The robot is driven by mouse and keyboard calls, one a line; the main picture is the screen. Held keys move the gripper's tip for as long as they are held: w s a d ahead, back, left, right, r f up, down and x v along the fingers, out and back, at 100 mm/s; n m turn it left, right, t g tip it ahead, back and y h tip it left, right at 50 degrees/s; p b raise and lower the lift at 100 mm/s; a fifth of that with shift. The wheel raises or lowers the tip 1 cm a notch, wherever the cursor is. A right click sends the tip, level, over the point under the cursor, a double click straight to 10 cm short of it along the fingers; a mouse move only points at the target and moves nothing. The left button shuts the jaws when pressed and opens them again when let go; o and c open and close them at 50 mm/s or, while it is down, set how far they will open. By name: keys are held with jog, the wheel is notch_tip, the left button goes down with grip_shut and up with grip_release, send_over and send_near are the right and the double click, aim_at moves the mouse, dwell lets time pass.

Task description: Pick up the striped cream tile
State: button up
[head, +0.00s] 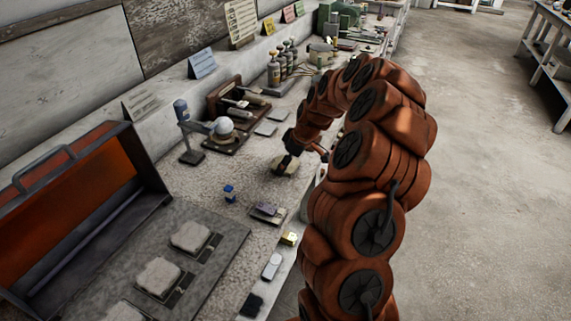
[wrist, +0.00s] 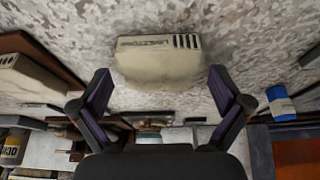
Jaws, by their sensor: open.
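A cream block (wrist: 160,62) with dark stripes and lettering on its upper edge lies on the speckled worktop, in the upper middle of the wrist view; I take it for the striped cream tile. In the head view a cream piece (head: 286,168) shows under the end of my arm, partly hidden by it. My gripper (wrist: 159,84) is open, its two fingers apart on either side below the block in the wrist picture, with nothing between them. In the head view my gripper (head: 291,148) is over the worktop close to that piece; whether it touches cannot be told.
A small blue item (wrist: 280,104) stands to the right in the wrist view. Another pale block (wrist: 28,88) lies at left. In the head view, an open orange-lined case (head: 90,190) and a tray with pale slabs (head: 158,277) fill the near left. A lamp-like stand (head: 190,140) stands behind.

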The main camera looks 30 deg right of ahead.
jog(key=c, duration=1.4)
jog(key=shift+r+b, duration=0.85)
jog(key=shift+r, duration=0.75)
jog(key=shift+s+r, duration=0.15)
jog(key=shift+s+a+r+b, duration=0.25)
jog(key=shift+s+a+b, duration=0.4)
jog(key=shift+s, duration=1.9)
jog(key=shift+s+a+r+b, duration=0.25)
jog(key=shift+s+a+b, duration=0.4)
jog(key=shift+s, duration=1.9)
jog(key=shift+s+a+r+b, duration=0.35)
jog(key=shift+s+b, duration=0.45)
jog(key=shift+s, duration=1.75)
jog(key=shift+a+f, duration=0.1)
